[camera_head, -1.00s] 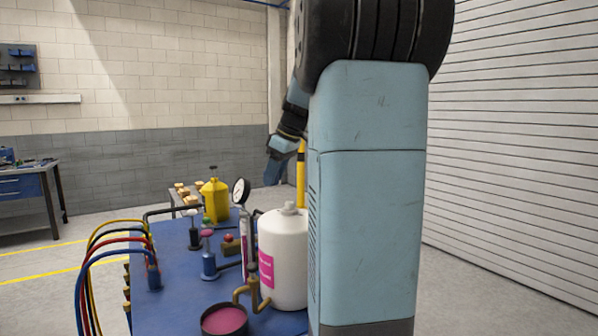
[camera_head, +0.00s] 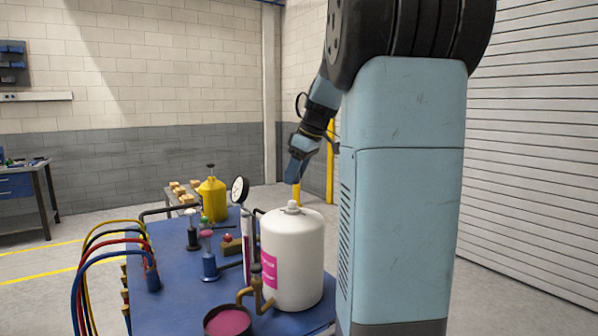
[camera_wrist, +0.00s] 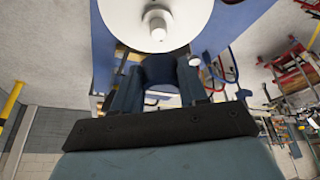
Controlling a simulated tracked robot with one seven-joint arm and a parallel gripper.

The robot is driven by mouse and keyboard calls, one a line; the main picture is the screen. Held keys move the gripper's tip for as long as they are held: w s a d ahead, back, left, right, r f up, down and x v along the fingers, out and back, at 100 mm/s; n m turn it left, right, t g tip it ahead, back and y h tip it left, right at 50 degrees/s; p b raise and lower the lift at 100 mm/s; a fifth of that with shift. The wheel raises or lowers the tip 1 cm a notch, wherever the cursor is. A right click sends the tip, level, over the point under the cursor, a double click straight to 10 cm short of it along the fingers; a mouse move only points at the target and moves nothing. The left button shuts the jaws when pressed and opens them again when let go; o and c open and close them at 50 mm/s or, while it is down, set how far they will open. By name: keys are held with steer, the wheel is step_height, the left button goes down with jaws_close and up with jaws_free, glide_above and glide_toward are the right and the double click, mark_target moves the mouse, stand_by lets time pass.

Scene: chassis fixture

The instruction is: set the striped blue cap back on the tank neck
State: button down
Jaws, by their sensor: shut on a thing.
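The white tank (camera_head: 290,262) with a pink label stands upright on the blue table, its pale neck (camera_head: 292,206) on top. The tank (camera_wrist: 190,12) and bare neck (camera_wrist: 157,25) also show at the top of the wrist view. My gripper (camera_head: 292,180) is above the neck in the head view, apart from it. In the wrist view my gripper (camera_wrist: 160,80) is shut on a dark blue thing (camera_wrist: 160,69), which I take for the cap. Its stripes cannot be made out, and the fingers hide its sides.
The blue table (camera_head: 178,275) also bears a pressure gauge (camera_head: 240,190), a yellow canister (camera_head: 212,200), coloured hoses (camera_head: 105,255), a brass pipe (camera_head: 257,290) and a round pot of pink stuff (camera_head: 228,322). These crowd the tank's left and front. The air above the neck is clear.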

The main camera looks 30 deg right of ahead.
mark_target(296, 203)
steer(key=shift+f, duration=1.85)
steer(key=shift+f, duration=0.25)
steer(key=shift+f, duration=0.9)
steer(key=shift+f, duration=0.5)
steer(key=c, duration=0.5)
jaws_free()
steer(key=shift+r, duration=0.1)
steer(key=shift+r, duration=2.9)
